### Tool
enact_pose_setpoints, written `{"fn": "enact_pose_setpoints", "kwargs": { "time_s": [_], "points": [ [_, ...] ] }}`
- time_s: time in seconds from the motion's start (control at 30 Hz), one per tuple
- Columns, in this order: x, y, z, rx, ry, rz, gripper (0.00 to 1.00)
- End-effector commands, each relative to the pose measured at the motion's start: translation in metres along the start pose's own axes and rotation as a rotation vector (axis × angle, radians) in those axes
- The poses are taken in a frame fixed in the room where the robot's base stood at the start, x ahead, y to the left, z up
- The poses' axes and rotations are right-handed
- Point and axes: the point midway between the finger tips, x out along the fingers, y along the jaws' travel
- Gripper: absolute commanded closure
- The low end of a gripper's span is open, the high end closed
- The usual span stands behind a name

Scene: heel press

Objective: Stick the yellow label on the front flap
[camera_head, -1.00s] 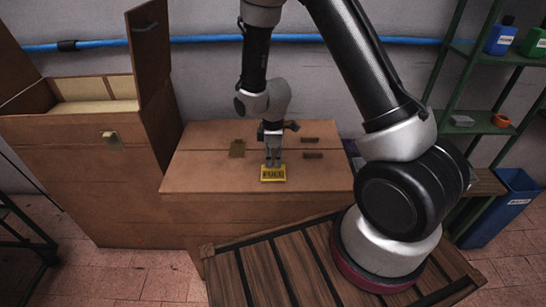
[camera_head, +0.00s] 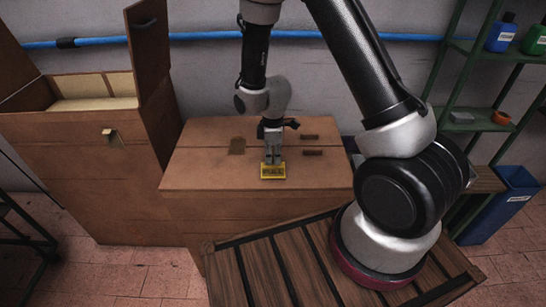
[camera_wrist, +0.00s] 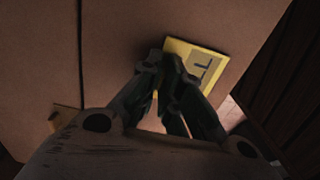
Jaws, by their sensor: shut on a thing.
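The yellow label (camera_head: 273,171) shows dark lettering and is in my gripper (camera_head: 272,155), over the top of the closed cardboard box (camera_head: 200,172) near its front edge. In the wrist view my gripper's dark fingers (camera_wrist: 165,95) are shut on the yellow label (camera_wrist: 222,65), which sticks out beyond them to the right. The fingers hide part of the label. The front flap of the box (camera_head: 240,207) faces the camera below the top edge. I cannot tell whether the label touches the box.
A taller open box (camera_head: 70,140) stands left with its flaps up. A wooden pallet (camera_head: 290,270) lies in front. A green shelf with bottles (camera_head: 502,35) and a blue bin (camera_head: 505,200) are at the right. Small brown pieces (camera_head: 313,152) are on the box top.

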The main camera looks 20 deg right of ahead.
Motion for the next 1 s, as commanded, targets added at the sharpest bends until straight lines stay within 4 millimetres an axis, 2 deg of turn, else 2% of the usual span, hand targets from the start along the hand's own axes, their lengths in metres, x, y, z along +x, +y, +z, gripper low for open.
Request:
{"fn": "enact_pose_setpoints", "kwargs": {
  "time_s": [1.0],
  "points": [
    [0.007, -0.0002, 0.0001, 0.0, -0.001, -0.001, 1.0]
  ]
}}
